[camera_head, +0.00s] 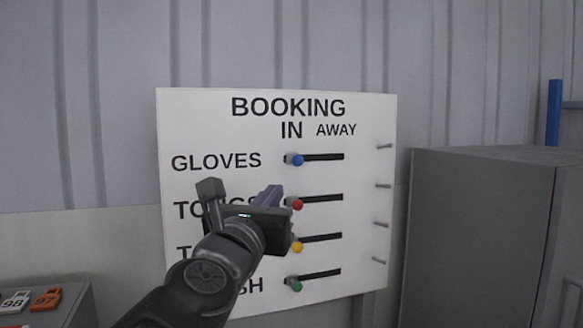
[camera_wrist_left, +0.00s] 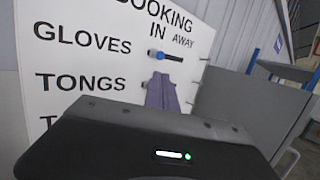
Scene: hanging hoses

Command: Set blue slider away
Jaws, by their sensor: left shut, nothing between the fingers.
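The blue slider (camera_head: 297,160) is a round blue knob at the left end of its dark slot, in the GLOVES row, under IN. The slot runs right toward AWAY. The knob also shows in the wrist view (camera_wrist_left: 158,53), just above the fingertips. My left gripper (camera_head: 272,194) is in front of the board, below and a little left of the blue knob. Its purple-grey fingers are shut and empty, and they also show in the wrist view (camera_wrist_left: 160,82). Whether they touch the board cannot be told. My right gripper is not in view.
The white board (camera_head: 215,105) also carries red (camera_head: 298,204), yellow (camera_head: 296,247) and green (camera_head: 297,286) knobs at their slots' left ends. Several pegs stick out at its right edge. A grey cabinet (camera_head: 480,230) stands right. Orange (camera_head: 46,299) and white tags lie lower left.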

